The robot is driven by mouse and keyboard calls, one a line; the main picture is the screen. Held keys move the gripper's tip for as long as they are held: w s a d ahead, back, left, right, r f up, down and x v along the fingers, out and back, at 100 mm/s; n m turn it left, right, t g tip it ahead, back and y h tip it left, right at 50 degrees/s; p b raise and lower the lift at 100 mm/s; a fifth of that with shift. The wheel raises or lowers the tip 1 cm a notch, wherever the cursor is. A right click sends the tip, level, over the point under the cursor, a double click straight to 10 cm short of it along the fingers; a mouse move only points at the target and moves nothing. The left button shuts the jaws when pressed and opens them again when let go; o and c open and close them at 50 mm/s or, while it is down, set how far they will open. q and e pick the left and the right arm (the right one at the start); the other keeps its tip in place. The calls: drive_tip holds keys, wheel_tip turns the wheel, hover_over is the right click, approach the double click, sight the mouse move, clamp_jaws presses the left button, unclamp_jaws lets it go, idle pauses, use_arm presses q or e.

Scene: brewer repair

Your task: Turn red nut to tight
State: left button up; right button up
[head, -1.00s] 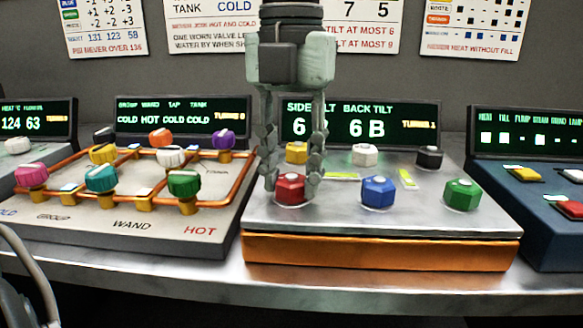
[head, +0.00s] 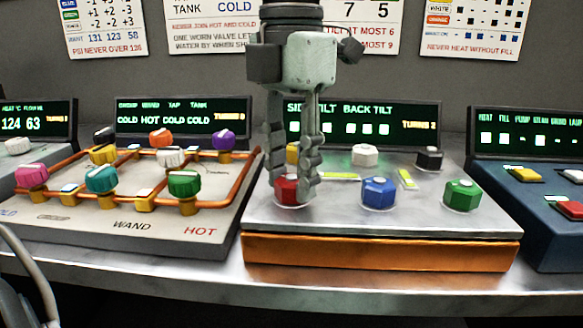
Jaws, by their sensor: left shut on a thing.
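The red nut (head: 289,190) sits at the front left of the silver tilt panel (head: 330,222). My left gripper (head: 292,192) points straight down over it, with its fingers shut on the nut's sides. The fingers hide part of the nut. The display (head: 362,128) behind the panel reads "SIDE TILT BACK TILT" with blank blocks in place of the values and "TURNS 2" at its right. My right gripper is not in view.
A blue nut (head: 379,193) and a green nut (head: 462,195) stand to the right in the front row. Yellow (head: 292,153), white (head: 365,155) and black (head: 429,158) nuts form the back row. A valve panel (head: 90,228) with coloured knobs is at left.

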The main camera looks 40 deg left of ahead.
use_arm(q)
drive_tip(key=m, duration=0.7)
drive_tip(key=shift+p, duration=0.4)
drive_tip(key=m, duration=0.4)
drive_tip(key=shift+m+p, duration=0.3)
drive_tip(key=shift+m, duration=0.4)
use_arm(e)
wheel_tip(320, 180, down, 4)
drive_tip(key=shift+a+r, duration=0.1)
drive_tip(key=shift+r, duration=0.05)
use_arm(q)
drive_tip(key=o, duration=1.2)
drive_tip(key=shift+c, duration=0.2)
